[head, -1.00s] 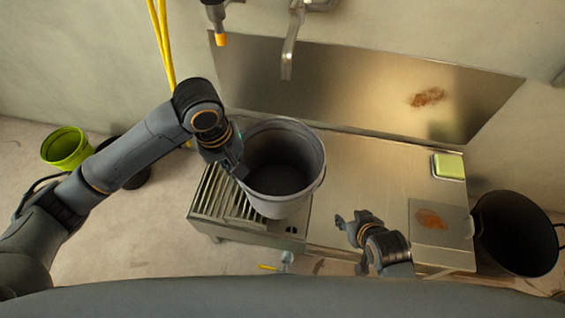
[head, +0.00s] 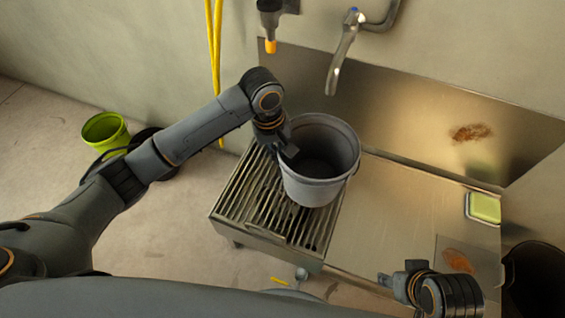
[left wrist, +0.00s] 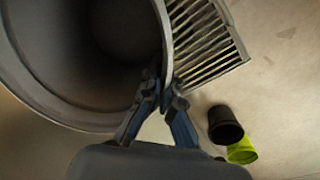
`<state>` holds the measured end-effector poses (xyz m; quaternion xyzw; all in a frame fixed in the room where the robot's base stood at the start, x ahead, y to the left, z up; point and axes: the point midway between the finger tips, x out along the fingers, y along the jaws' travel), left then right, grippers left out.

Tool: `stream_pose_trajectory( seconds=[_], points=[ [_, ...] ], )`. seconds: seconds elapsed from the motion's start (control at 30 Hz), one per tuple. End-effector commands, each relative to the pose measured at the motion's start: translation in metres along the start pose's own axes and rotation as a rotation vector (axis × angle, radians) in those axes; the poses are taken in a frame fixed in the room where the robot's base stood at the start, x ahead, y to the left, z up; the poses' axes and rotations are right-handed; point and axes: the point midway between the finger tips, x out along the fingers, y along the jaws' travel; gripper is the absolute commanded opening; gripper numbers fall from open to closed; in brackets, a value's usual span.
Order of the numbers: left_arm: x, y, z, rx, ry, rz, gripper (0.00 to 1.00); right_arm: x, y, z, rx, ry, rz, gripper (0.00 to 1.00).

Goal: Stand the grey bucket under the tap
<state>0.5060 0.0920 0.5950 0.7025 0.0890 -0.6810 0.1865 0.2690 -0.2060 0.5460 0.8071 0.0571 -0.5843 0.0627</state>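The grey bucket (head: 315,190) is upright at the drain grate (head: 262,205); I cannot tell whether its base rests on the bars or hangs just above. The metal tap (head: 338,68) is on the wall behind, its spout end slightly beyond the bucket's back rim in the head view. My left gripper (head: 289,150) is at the bucket's left rim. In the left wrist view its fingers (left wrist: 161,90) are on either side of the bucket's wall (left wrist: 60,100), closed on it. My right gripper (head: 393,282) is empty near the bench's front edge, its fingers apart.
A yellow hose (head: 214,60) and an orange-tipped nozzle (head: 270,30) are at the wall. A green sponge (head: 484,207) lies on the steel bench (head: 390,205). A lime bucket (head: 104,133) is on the floor left, a black tub (head: 535,280) at right.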

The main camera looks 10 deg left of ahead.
Motion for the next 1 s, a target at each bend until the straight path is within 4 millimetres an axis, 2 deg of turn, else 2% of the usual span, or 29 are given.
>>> stream_pose_trajectory(
  seconds=[0.03, 0.13, 0.3, 0.53, 0.63, 0.8, 1.0],
  points=[
    [0.019, 0.000, -0.008, -0.003, -0.002, -0.005, 0.00, 0.013, 0.000, 0.005, 0.000, -0.006, 0.000, 0.40],
    [0.040, 0.004, -0.023, -0.003, -0.001, -0.004, 0.00, 0.023, -0.001, 0.008, 0.000, -0.006, 0.000, 0.40],
    [0.047, 0.007, -0.032, 0.000, -0.002, -0.003, 0.00, 0.023, -0.004, -0.024, -0.004, 0.132, -0.006, 0.40],
    [0.054, 0.008, -0.037, 0.001, -0.002, -0.002, 0.00, 0.024, -0.006, -0.044, -0.007, 0.221, -0.011, 0.40],
    [0.062, 0.007, -0.038, 0.001, -0.001, -0.002, 0.00, 0.024, -0.009, -0.063, -0.010, 0.311, -0.016, 0.40],
    [0.077, 0.005, -0.038, 0.001, -0.001, -0.003, 0.00, 0.016, -0.014, -0.102, -0.014, 0.498, -0.026, 0.40],
    [0.084, 0.004, -0.038, 0.000, -0.001, -0.002, 0.00, 0.005, -0.018, -0.126, -0.016, 0.622, -0.033, 0.40]
  ],
)
